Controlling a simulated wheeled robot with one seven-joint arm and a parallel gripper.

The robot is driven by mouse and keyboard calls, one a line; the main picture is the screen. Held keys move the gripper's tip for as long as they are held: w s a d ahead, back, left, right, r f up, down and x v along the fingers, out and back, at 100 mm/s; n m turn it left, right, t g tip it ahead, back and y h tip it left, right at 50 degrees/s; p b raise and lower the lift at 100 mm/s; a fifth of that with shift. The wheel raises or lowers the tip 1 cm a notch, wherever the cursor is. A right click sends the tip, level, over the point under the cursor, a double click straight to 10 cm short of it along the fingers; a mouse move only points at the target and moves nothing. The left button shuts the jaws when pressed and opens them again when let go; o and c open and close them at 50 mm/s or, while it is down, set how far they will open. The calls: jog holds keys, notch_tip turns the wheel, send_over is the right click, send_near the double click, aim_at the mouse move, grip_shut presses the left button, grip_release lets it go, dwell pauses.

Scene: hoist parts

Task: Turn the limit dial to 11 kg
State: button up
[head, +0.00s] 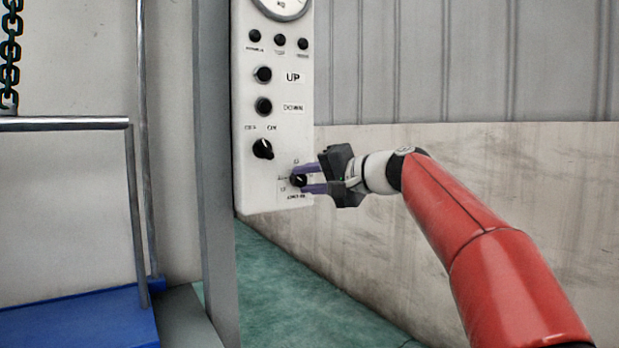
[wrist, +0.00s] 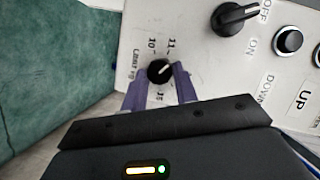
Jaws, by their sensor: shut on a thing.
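The limit dial (head: 298,180) is a small black knob low on the white control panel (head: 270,190). In the wrist view the dial (wrist: 160,71) has a pale pointer mark aimed up and right, roughly toward the printed 11 (wrist: 172,44) but seeming to lie to its right. A 10 is printed left of the 11, and another number sits below the knob, partly hidden. My gripper (head: 302,180) is shut on the dial, with one purple finger on each side of it; the fingers also show in the wrist view (wrist: 161,72).
An OFF/ON rotary switch (head: 263,149) sits just above and left of the dial. The DOWN button (head: 263,106) and UP button (head: 263,74) are higher, below small knobs and a gauge (head: 282,5). A grey post (head: 215,150) and metal rail (head: 65,123) stand left.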

jog(key=n+h, duration=0.2)
jog(key=n, duration=0.1)
jog(key=shift+a+r+n+p, duration=0.1)
jog(key=shift+n+p, duration=0.2)
jog(key=shift+p, duration=0.1)
dwell(0.5)
jog(key=o, duration=1)
jog(key=shift+c, duration=0.2)
jog(key=v, duration=0.7)
jog(key=shift+s+d+b, duration=0.2)
jog(key=shift+s+b, duration=0.2)
jog(key=shift+b, duration=0.05)
jog(key=shift+r, duration=0.1)
